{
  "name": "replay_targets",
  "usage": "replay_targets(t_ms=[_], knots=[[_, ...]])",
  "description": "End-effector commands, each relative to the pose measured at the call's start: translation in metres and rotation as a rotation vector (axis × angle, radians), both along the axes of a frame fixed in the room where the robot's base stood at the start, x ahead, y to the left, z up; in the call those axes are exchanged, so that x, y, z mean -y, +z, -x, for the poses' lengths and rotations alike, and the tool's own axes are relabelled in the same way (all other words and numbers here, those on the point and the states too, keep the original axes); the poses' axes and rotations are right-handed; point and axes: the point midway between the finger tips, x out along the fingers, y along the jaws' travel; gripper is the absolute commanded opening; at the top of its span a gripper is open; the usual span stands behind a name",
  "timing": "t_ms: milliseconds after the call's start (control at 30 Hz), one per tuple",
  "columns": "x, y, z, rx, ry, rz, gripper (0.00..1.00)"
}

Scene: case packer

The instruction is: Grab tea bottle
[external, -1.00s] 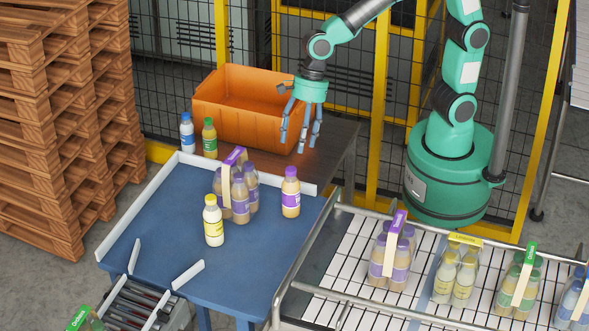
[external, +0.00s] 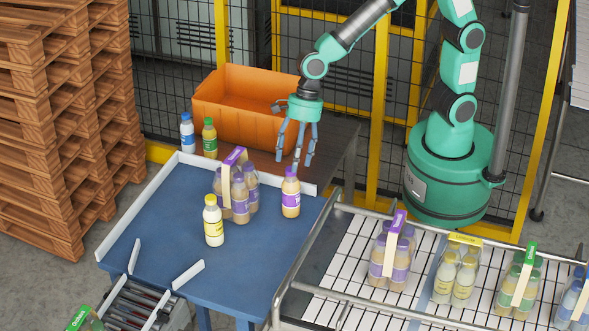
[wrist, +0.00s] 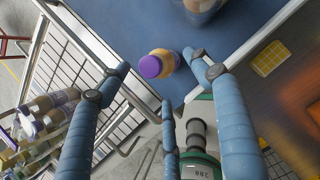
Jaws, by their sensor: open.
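A single bottle with a purple cap and purple label (external: 290,197) stands upright near the right edge of the blue table; its label is too small to read. In the wrist view its purple cap (wrist: 150,67) shows between my blue-grey fingers, farther off than them. My gripper (external: 299,158) is open and empty, pointing down just above and slightly behind this bottle. A yellow-capped bottle (external: 213,222) stands to its left. A carrier pack of purple-capped bottles (external: 240,200) stands behind and left.
A low white rail (external: 200,166) edges the blue table (external: 165,230). An orange crate (external: 235,115) stands behind, with a blue-capped bottle (external: 187,133) and a green-capped bottle (external: 209,140) beside it. A conveyor rail (external: 310,245) runs at the right with several packs.

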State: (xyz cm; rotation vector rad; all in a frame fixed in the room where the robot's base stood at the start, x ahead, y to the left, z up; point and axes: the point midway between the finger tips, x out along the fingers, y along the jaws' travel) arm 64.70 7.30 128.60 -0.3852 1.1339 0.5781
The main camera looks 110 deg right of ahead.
Motion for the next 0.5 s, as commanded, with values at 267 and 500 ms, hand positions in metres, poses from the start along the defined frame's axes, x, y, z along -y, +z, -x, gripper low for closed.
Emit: replay_targets(t_ms=[267, 500], knots=[[-0.007, -0.028, -0.009, 0.001, 0.000, 0.001, 0.65], [-0.007, -0.030, -0.010, 0.001, 0.000, 0.000, 0.65]])
